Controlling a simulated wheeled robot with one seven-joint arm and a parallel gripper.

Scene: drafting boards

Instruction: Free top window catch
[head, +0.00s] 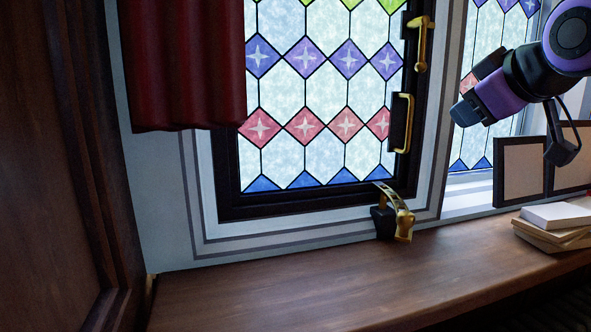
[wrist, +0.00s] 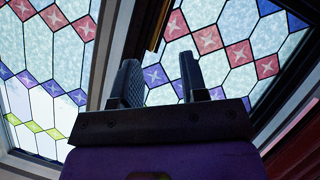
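The stained-glass window sash (head: 228,170) has a black frame and appears closed. The top window catch (head: 421,45) is a brass piece on a black mount at the upper right edge of the frame. My gripper (head: 462,112) is to the right of the catch and lower in the head view, apart from it. In the wrist view my gripper (wrist: 160,75) has its two dark fingers spread with nothing between them. A brass bar (wrist: 157,25) shows beyond the fingers there; I cannot tell whether it is the catch or the handle.
A brass pull handle (head: 402,122) sits below the catch, and a brass stay (head: 396,215) is at the frame's bottom. A red curtain (head: 185,65) hangs left. Picture frames (head: 520,172) and books (head: 556,217) stand right on the wooden sill (head: 290,285). The sill's middle is clear.

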